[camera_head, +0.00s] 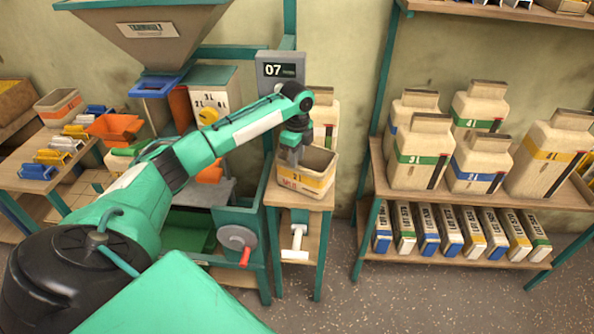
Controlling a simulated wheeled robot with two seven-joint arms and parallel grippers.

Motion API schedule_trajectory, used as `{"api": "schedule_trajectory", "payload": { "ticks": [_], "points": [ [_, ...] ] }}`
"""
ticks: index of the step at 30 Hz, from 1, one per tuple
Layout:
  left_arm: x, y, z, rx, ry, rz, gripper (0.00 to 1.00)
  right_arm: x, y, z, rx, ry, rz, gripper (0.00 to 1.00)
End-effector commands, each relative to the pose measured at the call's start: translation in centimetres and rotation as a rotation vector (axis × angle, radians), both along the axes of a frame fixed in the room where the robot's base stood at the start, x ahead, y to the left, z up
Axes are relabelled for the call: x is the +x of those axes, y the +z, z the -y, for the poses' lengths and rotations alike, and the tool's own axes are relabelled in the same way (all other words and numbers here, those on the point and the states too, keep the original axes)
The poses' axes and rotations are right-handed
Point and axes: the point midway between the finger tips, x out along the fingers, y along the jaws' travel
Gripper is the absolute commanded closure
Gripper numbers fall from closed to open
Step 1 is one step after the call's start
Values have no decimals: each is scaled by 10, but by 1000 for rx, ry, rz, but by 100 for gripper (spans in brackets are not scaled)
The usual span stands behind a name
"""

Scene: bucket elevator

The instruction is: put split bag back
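My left gripper (293,153) points down at the near-left rim of an open-topped cream bag (318,184) with a yellow band, on a small wooden stand (318,203). Its fingertips are small and partly lost against the bag, so I cannot tell if they are shut on the rim. Another cream bag (327,122) stands behind it, partly hidden by my arm. Several closed bags (421,150) with green, blue and yellow bands stand on the right shelf (402,194). I cannot tell by a visible split which bag is the split one. My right gripper is not in view.
A teal machine with a hopper (150,50), a display (280,70) and a red-handled crank (238,238) stands left of the stand. Several thin labelled packs (450,230) fill the lower right shelf. An open cream container (58,105) and colored scoops sit at far left.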

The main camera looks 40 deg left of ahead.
Motion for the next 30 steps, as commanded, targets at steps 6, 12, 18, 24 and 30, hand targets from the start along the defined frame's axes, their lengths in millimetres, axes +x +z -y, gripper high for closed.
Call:
{"api": "schedule_trajectory", "payload": {
  "ticks": [6,12,18,24,30],
  "points": [
    [1,30,0,-1,0,2,74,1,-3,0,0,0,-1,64],
    [0,36,0,0,0,-1,74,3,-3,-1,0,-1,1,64],
    [0,36,0,0,0,-1,74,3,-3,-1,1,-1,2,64],
    [0,36,0,0,0,-1,74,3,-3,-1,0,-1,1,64],
    [0,36,0,0,0,-1,74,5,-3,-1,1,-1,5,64]
  ]
}}
